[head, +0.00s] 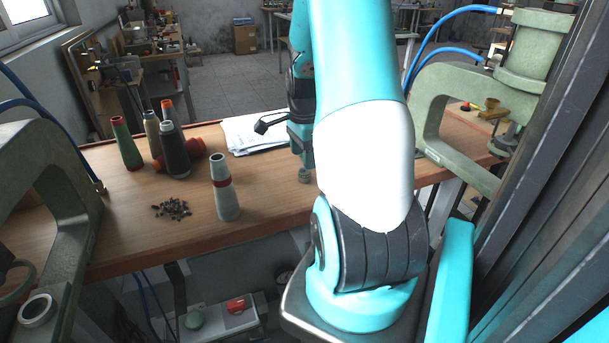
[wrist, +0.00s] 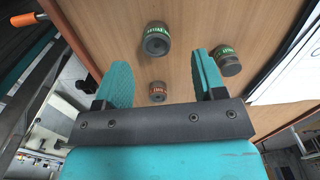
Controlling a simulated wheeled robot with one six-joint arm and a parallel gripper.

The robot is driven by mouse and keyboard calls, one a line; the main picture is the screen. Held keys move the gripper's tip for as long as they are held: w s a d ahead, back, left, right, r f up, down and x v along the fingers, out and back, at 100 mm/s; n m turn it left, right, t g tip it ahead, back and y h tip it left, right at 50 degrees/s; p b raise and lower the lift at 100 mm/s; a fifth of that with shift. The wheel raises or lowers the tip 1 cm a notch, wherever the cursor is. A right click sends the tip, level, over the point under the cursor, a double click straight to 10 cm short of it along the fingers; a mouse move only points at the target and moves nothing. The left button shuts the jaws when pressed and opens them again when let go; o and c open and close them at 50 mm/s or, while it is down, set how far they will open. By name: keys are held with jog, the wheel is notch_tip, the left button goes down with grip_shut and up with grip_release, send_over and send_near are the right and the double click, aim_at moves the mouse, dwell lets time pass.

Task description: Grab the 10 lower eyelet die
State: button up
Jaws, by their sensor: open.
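Three small dark cylindrical dies stand on the wooden bench in the wrist view. One with green lettering (wrist: 156,40) is at the top middle, beyond the fingertips. A second with green lettering (wrist: 228,63) is just right of the right finger. A smaller one with orange lettering (wrist: 157,91) lies lower, seen between the fingers. The lettering is too small to read surely, so I cannot tell which is the 10 lower eyelet die. My gripper (wrist: 160,62) is open and empty above the bench. In the head view a small grey die (head: 305,175) shows beside my arm, which hides the others.
On the bench (head: 120,235) stand several thread cones (head: 174,150), a grey cone with a red band (head: 224,188) and a pile of small dark parts (head: 171,209). White papers (head: 250,133) lie behind. Green press frames stand left (head: 60,185) and right (head: 440,90).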

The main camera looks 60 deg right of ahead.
aim_at(304, 171)
notch_tip(304, 171, down, 5)
jog(key=shift+s+a+f+p, duration=0.1)
jog(key=shift+a+p, duration=0.05)
jog(key=shift+p, duration=0.2)
jog(key=shift+c, duration=0.2)
jog(key=c, duration=1.1)
